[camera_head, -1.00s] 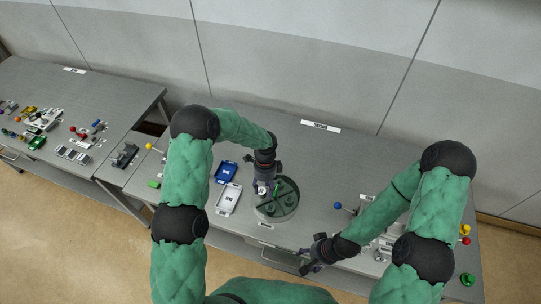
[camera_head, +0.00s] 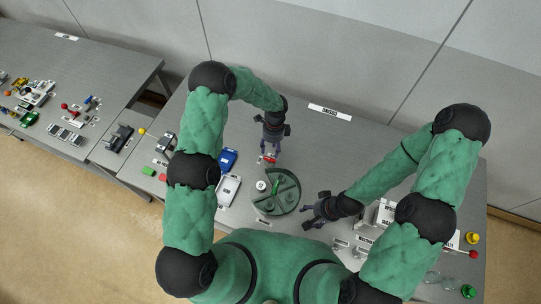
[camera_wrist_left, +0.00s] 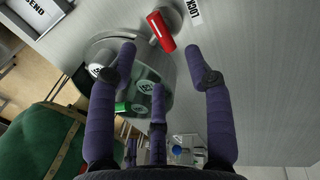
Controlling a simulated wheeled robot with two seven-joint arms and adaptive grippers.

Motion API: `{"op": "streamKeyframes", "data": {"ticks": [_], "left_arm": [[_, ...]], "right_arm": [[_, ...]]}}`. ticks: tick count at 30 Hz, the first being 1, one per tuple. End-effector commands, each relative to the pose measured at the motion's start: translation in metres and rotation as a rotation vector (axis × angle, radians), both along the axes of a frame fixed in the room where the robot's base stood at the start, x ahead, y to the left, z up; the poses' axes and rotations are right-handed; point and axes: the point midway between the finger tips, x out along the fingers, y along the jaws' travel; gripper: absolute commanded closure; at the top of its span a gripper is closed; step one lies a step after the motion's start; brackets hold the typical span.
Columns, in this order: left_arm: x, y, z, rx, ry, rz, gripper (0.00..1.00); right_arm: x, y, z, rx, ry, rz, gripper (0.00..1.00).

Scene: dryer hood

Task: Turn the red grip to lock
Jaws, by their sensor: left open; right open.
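The red grip (camera_head: 268,158) is a small red handle just behind the round divided dish (camera_head: 294,201). In the left wrist view the red grip (camera_wrist_left: 162,32) slants on a grey pivot, with a white LOCK label (camera_wrist_left: 195,11) to its right. My left gripper (camera_head: 270,151) is over the red grip, pointing down, partly covering it. In the left wrist view its fingers (camera_wrist_left: 161,58) are spread and empty, with the grip beyond the tips, apparently apart from them. My right gripper (camera_head: 307,210) is open and empty, to the right of the dish.
White sign blocks (camera_head: 386,214) stand near my right arm, with yellow, red and green knobs at the right end.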

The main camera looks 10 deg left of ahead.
Motion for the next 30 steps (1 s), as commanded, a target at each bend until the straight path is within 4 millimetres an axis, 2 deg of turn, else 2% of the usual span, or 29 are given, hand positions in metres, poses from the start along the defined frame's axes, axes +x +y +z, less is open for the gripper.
{"op": "streamKeyframes", "data": {"ticks": [6, 12, 24, 27, 30], "left_arm": [[-0.008, 0.002, -0.037, 0.000, 0.003, -0.001, 0.49], [-0.011, 0.003, -0.056, 0.000, 0.000, 0.001, 0.49], [-0.012, 0.003, -0.062, 0.000, -0.001, 0.001, 0.49], [-0.012, 0.003, -0.061, 0.000, -0.001, 0.001, 0.77], [-0.012, 0.003, -0.061, 0.000, -0.001, 0.001, 1.00]], "right_arm": [[0.000, 0.000, 0.004, 0.000, -0.001, 0.000, 0.36], [0.000, 0.000, 0.006, 0.000, -0.001, 0.000, 0.36], [0.000, 0.000, 0.006, 0.000, -0.001, 0.000, 0.36], [0.000, 0.000, 0.006, 0.000, -0.001, 0.000, 0.36], [0.000, 0.000, 0.006, 0.000, -0.001, 0.000, 0.36]]}}
